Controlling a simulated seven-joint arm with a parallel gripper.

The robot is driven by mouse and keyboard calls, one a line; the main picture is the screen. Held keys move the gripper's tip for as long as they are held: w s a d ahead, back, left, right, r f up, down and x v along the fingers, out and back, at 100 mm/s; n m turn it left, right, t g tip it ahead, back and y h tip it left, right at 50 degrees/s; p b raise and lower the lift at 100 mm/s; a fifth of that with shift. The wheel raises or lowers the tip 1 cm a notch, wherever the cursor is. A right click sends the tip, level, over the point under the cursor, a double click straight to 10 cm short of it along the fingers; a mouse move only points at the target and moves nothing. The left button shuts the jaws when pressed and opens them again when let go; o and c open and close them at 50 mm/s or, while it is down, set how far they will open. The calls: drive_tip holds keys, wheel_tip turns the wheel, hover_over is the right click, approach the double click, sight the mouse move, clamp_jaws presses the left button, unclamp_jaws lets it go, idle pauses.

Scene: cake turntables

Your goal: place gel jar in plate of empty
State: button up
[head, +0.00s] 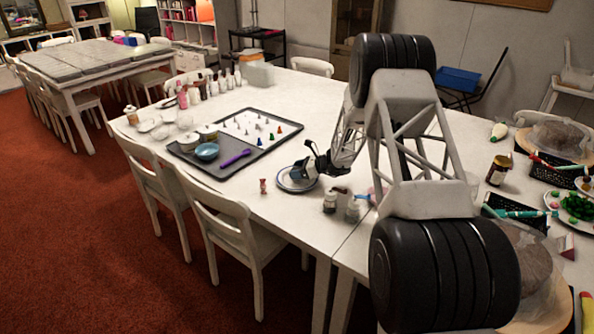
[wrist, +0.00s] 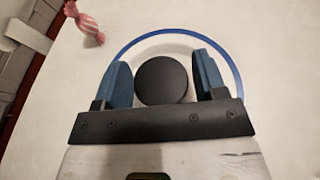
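The plate (wrist: 236,74) is white with a blue rim and lies flat under my gripper in the wrist view. In the head view the plate (head: 284,185) is partly covered by my gripper. A jar's round black lid (wrist: 161,80) shows over the plate, between the fingers; its body is hidden below the lid. My gripper (wrist: 161,72) points down with one blue finger on each side of the lid, and narrow pale gaps show beside it. In the head view my gripper (head: 303,169) is over the plate. Whether the jar rests on the plate is not clear.
A pink striped candy (wrist: 86,22) lies beside the plate, near the table edge; it also shows in the head view (head: 263,186). Small jars (head: 330,203) stand right of the plate. A dark tray (head: 217,173) with a blue bowl (head: 207,151) and purple spoon lies left.

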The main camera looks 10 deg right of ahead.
drive_tip(key=shift+o, duration=0.8)
drive_tip(key=shift+r, duration=0.2)
drive_tip(key=v, duration=1.2)
